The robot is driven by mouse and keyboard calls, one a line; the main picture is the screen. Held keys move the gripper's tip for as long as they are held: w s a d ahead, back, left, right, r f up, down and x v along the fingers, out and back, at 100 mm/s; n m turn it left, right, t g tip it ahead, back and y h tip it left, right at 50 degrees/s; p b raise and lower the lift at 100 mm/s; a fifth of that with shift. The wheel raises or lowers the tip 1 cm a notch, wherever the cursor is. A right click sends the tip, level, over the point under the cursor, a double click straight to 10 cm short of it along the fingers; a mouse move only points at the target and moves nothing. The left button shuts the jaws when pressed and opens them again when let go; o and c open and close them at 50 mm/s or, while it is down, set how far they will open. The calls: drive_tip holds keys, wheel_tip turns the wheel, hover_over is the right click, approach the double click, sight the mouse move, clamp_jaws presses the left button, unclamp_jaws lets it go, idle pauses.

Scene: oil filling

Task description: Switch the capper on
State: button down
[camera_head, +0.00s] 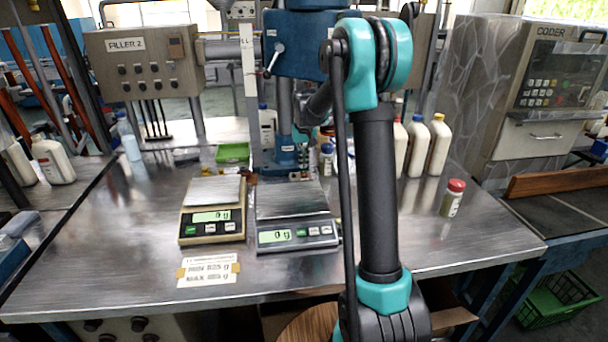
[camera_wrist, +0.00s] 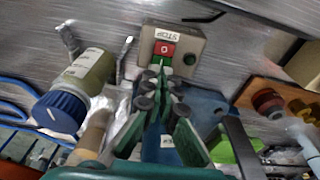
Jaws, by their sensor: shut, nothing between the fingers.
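The blue capper (camera_head: 297,42) stands at the back middle of the steel table in the head view, partly hidden by my arm. In the wrist view, a grey switch box (camera_wrist: 192,42) carries a STOP label and a red button (camera_wrist: 165,48) marked 0. A green part (camera_wrist: 163,60) shows just below the red button, partly covered by my fingertips. A round dark green knob or button (camera_wrist: 190,59) is at the box's right side. My gripper (camera_wrist: 161,70) is shut and empty, its tips over or against the green part; contact cannot be told. The head view does not show the fingertips clearly.
Two scales (camera_head: 211,215) (camera_head: 296,232) reading 0 g stand on the table. White bottles (camera_head: 438,146) and a red-capped bottle (camera_head: 452,198) stand at the right. The table's front right is clear.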

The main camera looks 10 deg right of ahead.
sight(303, 172)
drive_tip(key=shift+f, duration=1)
idle(0.5)
drive_tip(key=shift+r, duration=3.5)
